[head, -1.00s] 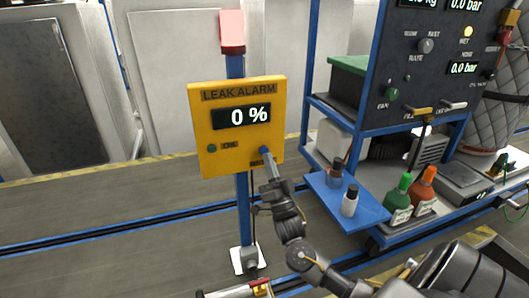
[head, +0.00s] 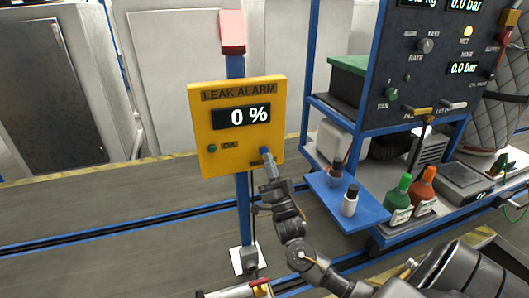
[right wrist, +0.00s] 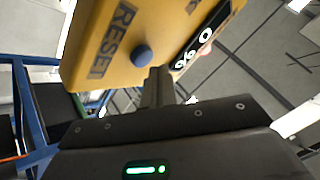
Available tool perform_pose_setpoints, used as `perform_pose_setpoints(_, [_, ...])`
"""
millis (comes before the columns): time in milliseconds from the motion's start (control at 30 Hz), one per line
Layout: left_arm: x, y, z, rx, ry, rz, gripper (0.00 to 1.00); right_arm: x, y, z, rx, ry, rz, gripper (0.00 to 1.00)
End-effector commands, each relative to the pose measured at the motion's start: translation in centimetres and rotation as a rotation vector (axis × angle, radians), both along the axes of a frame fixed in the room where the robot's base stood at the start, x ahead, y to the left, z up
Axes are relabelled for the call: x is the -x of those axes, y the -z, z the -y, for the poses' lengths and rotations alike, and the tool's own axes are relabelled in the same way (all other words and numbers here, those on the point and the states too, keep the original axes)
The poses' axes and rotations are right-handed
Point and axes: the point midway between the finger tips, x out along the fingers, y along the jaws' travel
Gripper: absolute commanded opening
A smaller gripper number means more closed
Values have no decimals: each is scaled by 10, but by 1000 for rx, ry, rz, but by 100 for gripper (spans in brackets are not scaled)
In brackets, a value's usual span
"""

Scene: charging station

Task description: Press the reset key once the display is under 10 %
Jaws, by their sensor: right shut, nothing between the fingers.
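The yellow leak alarm box (head: 277,100) stands on a blue post, and its display (head: 241,115) reads 0 %. The blue round reset key (head: 264,151) is at the box's lower right. In the right wrist view the key (right wrist: 141,56) sits beside the RESET label, with part of the display (right wrist: 190,52) to its right. My right gripper (head: 268,168) is shut and empty just below and in front of the key. My left gripper is not in view.
A red lamp (head: 231,30) tops the post. To the right, a blue side shelf (head: 320,195) holds small bottles, next to the dark charging station panel (head: 400,95). Green and orange bottles (head: 424,188) stand on its lower deck. The floor left of the post is clear.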

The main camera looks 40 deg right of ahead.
Motion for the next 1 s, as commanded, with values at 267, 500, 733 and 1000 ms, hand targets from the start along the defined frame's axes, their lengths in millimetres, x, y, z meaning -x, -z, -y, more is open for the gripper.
perform_pose_setpoints(267, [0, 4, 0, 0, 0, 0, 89, -5, 1, 2, 0, 0, 1, 0])
perform_pose_setpoints(500, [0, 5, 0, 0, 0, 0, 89, -8, 0, 3, 0, 0, 0, 0])
perform_pose_setpoints(733, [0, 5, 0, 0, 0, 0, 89, -8, 0, 3, 0, 0, 0, 0])
perform_pose_setpoints(1000, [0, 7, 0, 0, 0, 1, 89, -11, 0, 4, 0, 0, 0, 0])
